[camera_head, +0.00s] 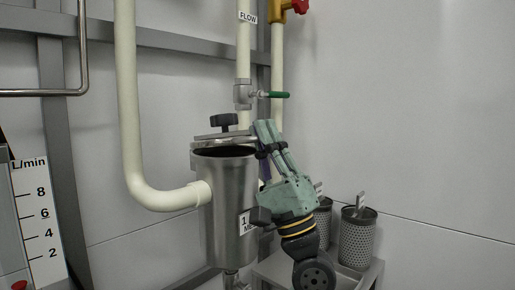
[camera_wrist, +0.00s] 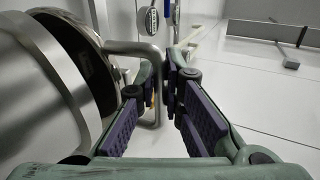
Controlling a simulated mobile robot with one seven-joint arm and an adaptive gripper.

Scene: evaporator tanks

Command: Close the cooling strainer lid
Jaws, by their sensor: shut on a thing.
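The cooling strainer (camera_head: 226,205) is an upright steel cylinder in the middle of the head view, its dark mouth (camera_head: 225,151) showing. Its round steel lid (camera_head: 212,138), with a black knob (camera_head: 223,120), stands raised and tilted behind the mouth. In the wrist view the strainer body (camera_wrist: 35,85) fills the left side, beside a dark round opening. A bent metal handle bar (camera_wrist: 130,47) reaches from there to the fingers. My gripper (camera_head: 262,140) is at the right of the lid edge, and its fingers (camera_wrist: 167,80) are shut on the handle bar. The exact contact is partly hidden.
A cream pipe (camera_head: 128,100) joins the strainer's left side. A vertical pipe with a green-handled valve (camera_head: 277,95) rises behind it. Perforated baskets (camera_head: 357,240) stand on a steel stand at lower right. A flow scale (camera_head: 38,220) is at far left. The right side is open.

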